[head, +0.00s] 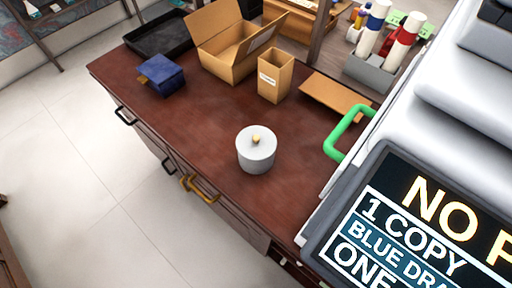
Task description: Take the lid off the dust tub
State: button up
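The dust tub (256,160) is a round pale grey-white tub standing upright on the dark red-brown desktop (190,110), near its front edge. Its lid (246,137) sits on top, with a small yellowish wooden knob (256,139) in the middle. The tub stands apart from the things around it. My gripper is not in view.
Behind the tub stand an open tan box (274,85), an open carton (225,62), a blue box (162,76) and a black tray (155,40). A large white machine with a green handle (346,128) and a sign (420,225) fills the right. Desktop around the tub is clear.

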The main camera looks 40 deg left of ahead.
aim_at(254, 143)
jog(key=k+j+u, duration=0.15)
jog(key=j, duration=0.15)
jog(key=k+j+u, duration=0.2)
jog(key=j+u, duration=0.15)
jog(key=j, duration=0.25)
jog(key=u, duration=1.15)
